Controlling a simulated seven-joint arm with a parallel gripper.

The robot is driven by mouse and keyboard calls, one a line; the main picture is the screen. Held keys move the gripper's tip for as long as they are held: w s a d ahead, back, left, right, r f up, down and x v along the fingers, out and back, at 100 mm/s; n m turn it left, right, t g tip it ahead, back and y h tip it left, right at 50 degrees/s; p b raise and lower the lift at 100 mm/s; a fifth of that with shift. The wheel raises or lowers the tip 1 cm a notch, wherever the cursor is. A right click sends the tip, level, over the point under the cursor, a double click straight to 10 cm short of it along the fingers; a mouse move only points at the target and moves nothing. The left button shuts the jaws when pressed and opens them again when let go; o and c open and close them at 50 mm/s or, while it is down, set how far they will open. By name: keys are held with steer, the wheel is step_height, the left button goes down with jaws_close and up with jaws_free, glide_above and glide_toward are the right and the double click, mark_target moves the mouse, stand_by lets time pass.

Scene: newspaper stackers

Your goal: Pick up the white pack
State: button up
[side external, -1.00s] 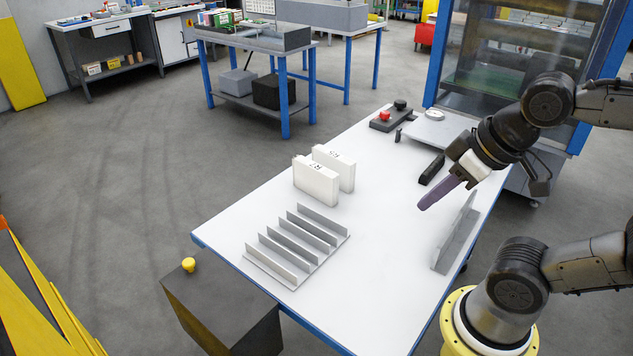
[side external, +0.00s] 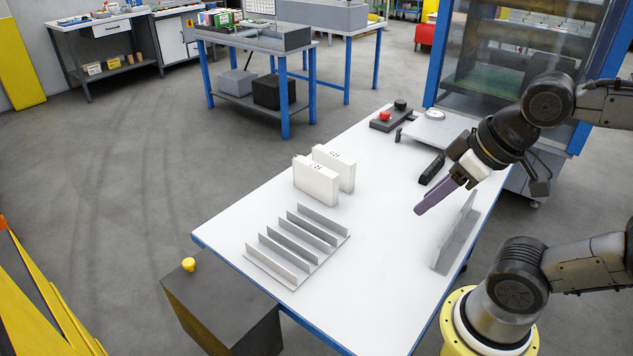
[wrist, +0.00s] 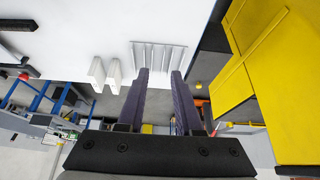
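Two white packs stand upright side by side on the white table; the front one (side external: 315,182) and the back one (side external: 336,167) carry dark lettering on their top edges. In the wrist view they show as two white blocks, one (wrist: 97,72) left of the other (wrist: 114,75). My gripper (side external: 420,211) is above the table to the right of the packs, well apart from them. In the wrist view its two purple fingers (wrist: 159,76) are spread with nothing between them.
A grey slotted rack (side external: 297,245) lies in front of the packs. A grey angled plate (side external: 456,234) stands at the table's right edge. A black box with a red button (side external: 385,116), a scale-like device (side external: 435,128) and a black bar (side external: 432,168) are at the back. The middle is clear.

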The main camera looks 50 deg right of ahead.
steer(key=o, duration=0.5)
